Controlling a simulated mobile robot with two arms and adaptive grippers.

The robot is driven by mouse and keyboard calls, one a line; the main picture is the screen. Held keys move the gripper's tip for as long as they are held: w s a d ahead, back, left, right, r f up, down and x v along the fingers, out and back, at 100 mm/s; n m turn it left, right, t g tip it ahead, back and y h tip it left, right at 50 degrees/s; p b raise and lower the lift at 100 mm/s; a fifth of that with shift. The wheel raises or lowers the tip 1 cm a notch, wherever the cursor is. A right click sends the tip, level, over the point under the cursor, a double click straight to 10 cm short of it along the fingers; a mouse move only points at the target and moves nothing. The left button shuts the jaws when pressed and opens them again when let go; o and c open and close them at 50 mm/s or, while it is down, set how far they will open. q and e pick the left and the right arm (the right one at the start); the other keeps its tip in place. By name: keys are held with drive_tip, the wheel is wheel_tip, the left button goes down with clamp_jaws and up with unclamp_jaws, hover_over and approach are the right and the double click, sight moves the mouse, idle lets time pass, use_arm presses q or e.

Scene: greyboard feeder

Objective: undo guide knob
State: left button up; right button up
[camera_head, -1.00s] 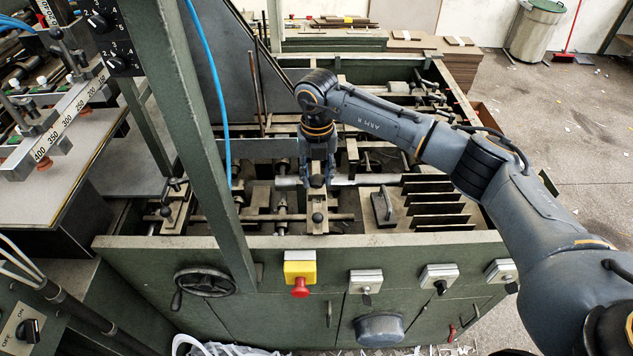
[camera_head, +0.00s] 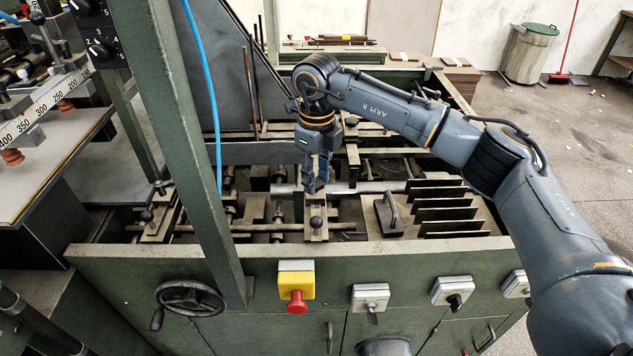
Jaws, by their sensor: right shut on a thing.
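My right gripper (camera_head: 314,186) points down over the middle of the feeder bed. Its fingers are shut on the guide knob, which is mostly hidden between the fingertips. The knob is on the brown guide block (camera_head: 315,206), which sits across the rods. A second dark ball knob (camera_head: 316,222) stands upright on the front end of this block, just in front of the fingers and apart from them. My left gripper is not in view.
A green post (camera_head: 180,130) and a blue hose (camera_head: 205,80) rise left of the gripper. A dark handled block (camera_head: 388,214) and several upright plates (camera_head: 445,214) are to the right. The front panel carries a red stop button (camera_head: 297,301) and a handwheel (camera_head: 190,298).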

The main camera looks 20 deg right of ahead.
sight(316, 182)
drive_tip(key=shift+n, duration=0.5)
drive_tip(key=o, duration=1.2)
wheel_tip(316, 182, up, 12)
